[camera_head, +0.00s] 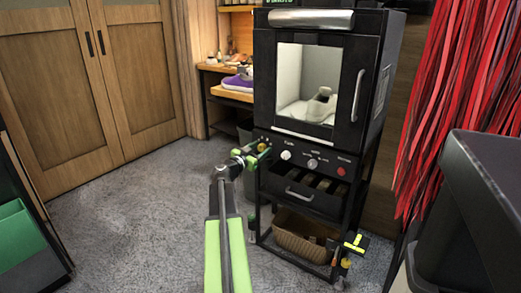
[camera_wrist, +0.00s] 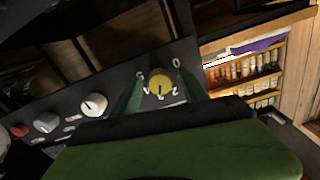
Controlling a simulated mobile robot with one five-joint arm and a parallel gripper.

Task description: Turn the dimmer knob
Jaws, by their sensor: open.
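A yellow knob (camera_wrist: 159,82) with numbers printed around it sits on the dark front panel (camera_wrist: 118,88) of a black cabinet. In the wrist view it lies between my gripper's two green fingers (camera_wrist: 161,84). The fingers are apart, one on each side of it; I cannot tell whether they touch it. In the head view my gripper (camera_head: 252,156) is at the panel's left end, where the yellow knob (camera_head: 262,147) partly shows. A white knob (camera_head: 286,155), a grey knob (camera_head: 312,163) and a red button or knob (camera_head: 341,171) follow to the right. The labels are too small to read.
The cabinet's lit window (camera_head: 307,85) shows a pale shoe (camera_head: 321,104) inside. A drawer (camera_head: 300,192) and a brown basket (camera_head: 302,235) are below the panel. A shelf with a purple shoe (camera_head: 238,82) stands behind left. Red strips (camera_head: 465,75) hang at right.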

